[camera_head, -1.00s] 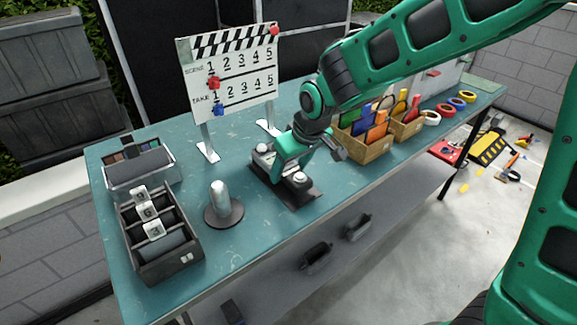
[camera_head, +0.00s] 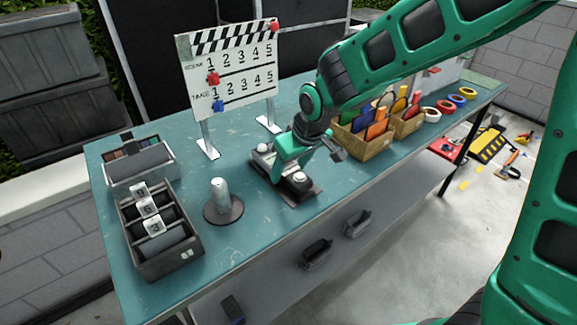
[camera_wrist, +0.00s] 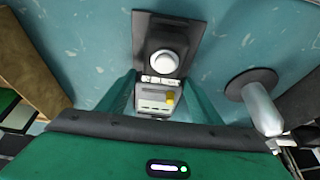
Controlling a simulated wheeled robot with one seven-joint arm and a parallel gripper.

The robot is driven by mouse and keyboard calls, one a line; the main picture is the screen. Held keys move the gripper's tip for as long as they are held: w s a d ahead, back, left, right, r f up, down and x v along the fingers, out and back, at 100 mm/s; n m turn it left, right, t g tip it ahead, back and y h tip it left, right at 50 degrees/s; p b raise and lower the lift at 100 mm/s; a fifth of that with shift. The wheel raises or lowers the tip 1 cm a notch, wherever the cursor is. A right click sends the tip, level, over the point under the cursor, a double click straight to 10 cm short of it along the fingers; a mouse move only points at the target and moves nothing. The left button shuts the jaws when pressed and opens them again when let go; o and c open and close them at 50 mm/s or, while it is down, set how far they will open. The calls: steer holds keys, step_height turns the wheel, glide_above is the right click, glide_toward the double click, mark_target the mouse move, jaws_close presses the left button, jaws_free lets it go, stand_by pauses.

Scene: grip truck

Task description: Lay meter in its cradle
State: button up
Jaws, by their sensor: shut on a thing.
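The meter (camera_wrist: 155,98) is a pale grey body with small buttons, a yellow spot and a white dome (camera_wrist: 163,62) at one end. My gripper (camera_wrist: 158,84) is shut on its body, with a green finger on each side. The meter lies in line with a dark rectangular cradle (camera_wrist: 180,20) on the teal bench, and its dome end is over it. In the head view the cradle (camera_head: 312,194) shows under my gripper (camera_head: 287,165), with the white dome at its near end. Whether the meter touches the cradle is hard to tell.
A silver cylinder on a round dark base (camera_head: 222,207) stands left of the cradle. A dark divided box (camera_head: 165,262) is farther left. The clapperboard (camera_head: 230,70) stands behind, and wooden boxes (camera_head: 365,149) stand to the right. The bench's front edge is close.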

steer(key=shift+f, duration=0.55)
steer(key=o, duration=1.4)
steer(key=v, duration=1)
steer(key=shift+s+d+r, duration=0.1)
steer(key=shift+d+r, duration=0.1)
steer(key=shift+r, duration=0.05)
